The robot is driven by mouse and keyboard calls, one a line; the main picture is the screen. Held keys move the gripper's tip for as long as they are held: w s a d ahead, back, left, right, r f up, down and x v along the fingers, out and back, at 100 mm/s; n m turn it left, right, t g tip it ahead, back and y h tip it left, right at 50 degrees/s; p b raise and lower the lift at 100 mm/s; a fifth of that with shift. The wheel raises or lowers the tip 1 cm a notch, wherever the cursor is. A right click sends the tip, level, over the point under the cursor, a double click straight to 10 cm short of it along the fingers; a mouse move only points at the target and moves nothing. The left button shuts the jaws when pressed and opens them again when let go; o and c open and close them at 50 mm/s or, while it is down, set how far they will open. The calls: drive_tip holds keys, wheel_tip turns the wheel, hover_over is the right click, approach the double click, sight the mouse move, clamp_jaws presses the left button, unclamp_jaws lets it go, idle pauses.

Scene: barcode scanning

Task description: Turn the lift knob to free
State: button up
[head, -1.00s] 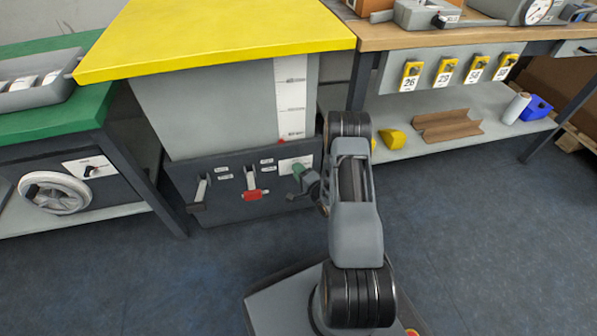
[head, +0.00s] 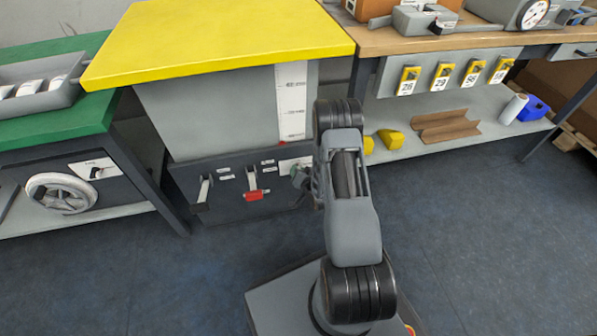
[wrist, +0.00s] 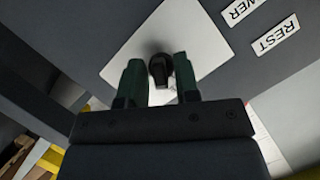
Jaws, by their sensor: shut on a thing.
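The lift knob (wrist: 160,68) is a small black knob on a white plate (wrist: 117,61) in the wrist view. The dark panel (head: 230,213) carrying it is under the yellow-topped lift table (head: 215,38). My gripper (wrist: 160,80) has green fingertips on the left and right sides of the knob and is shut on it. In the head view my gripper (head: 299,175) reaches the panel's right part, and my arm hides most of the plate and the knob. The knob's setting is not readable, and no "free" mark is visible.
Left of my gripper are a lever with a red grip (head: 254,194) and a grey lever (head: 203,190). A green-topped bench (head: 60,122) with a handwheel (head: 60,192) stands at the left. A wooden workbench (head: 400,38) stands at the right. The floor between is clear.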

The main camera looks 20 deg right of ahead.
drive_tip(key=shift+a+n+g+h+b, duration=0.1)
drive_tip(key=shift+n+g+h+b, duration=0.4)
drive_tip(key=shift+n+h, duration=1.35)
drive_tip(key=shift+n+y, duration=0.25)
drive_tip(key=shift+n, duration=0.2)
drive_tip(key=o, duration=0.6)
drive_tip(key=shift+r, duration=0.1)
drive_tip(key=p+v, duration=0.4)
drive_tip(key=v, duration=0.9)
drive_tip(key=shift+s, duration=0.4)
drive_tip(key=shift+a+r, duration=0.1)
